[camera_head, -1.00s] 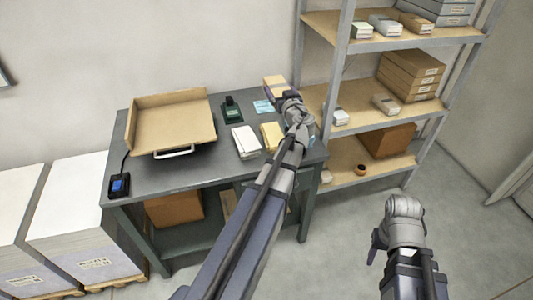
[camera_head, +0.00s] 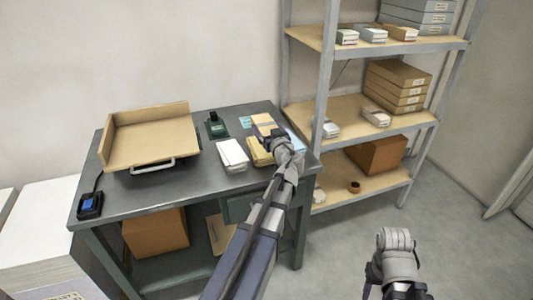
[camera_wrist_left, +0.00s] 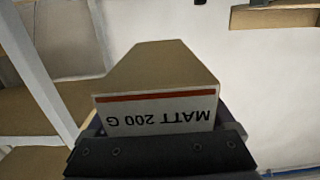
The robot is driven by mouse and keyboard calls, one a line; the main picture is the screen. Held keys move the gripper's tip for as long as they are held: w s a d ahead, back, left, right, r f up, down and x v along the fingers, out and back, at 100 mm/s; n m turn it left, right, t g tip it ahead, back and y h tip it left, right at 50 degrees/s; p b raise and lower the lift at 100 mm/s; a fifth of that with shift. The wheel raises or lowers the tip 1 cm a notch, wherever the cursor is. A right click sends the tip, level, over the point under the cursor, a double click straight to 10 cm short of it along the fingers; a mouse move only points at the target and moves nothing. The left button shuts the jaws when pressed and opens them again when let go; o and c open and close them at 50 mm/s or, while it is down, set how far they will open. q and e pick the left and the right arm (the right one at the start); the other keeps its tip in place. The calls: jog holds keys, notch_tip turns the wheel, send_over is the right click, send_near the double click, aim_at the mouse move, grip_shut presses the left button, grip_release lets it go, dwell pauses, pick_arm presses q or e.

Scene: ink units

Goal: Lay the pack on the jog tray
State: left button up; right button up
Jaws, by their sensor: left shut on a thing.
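The pack (camera_head: 262,121) is tan; in the left wrist view the pack (camera_wrist_left: 160,68) shows a white end label with a red stripe and upside-down "MATT 200 G". My left gripper (camera_head: 268,134) is shut on it, over the right part of the grey table; contact beneath it cannot be told. The jog tray (camera_head: 150,143) is a tan, tilted tray with raised left and back walls and a metal handle, on the table's left half. The pack is apart from it, to its right. My right arm shows at lower right; its jaws cannot be made out.
A blue-screened box (camera_head: 90,205) is at the front left corner. Shelving (camera_head: 322,75) stands close on the right.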

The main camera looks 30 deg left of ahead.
aim_at(266, 154)
pick_arm(q)
jog(key=shift+f+b, duration=0.85)
jog(key=shift+f, duration=0.65)
pick_arm(e)
jog(key=shift+f, duration=1.5)
pick_arm(q)
jog(key=shift+f, duration=0.1)
pick_arm(e)
jog(key=shift+f, duration=0.15)
pick_arm(q)
notch_tip(266, 154, down, 4)
jog(key=b, duration=0.3)
jog(key=shift+r+b, duration=0.25)
jog(key=shift+b, duration=0.1)
pick_arm(e)
notch_tip(266, 154, down, 3)
jog(key=shift+f, duration=0.2)
pick_arm(q)
jog(key=shift+f+b, duration=0.5)
jog(key=shift+b, duration=0.05)
pick_arm(e)
jog(key=shift+f, duration=0.55)
pick_arm(q)
jog(key=shift+f, duration=0.15)
pick_arm(e)
jog(key=shift+f, duration=0.1)
pick_arm(q)
jog(key=o, duration=1.6)
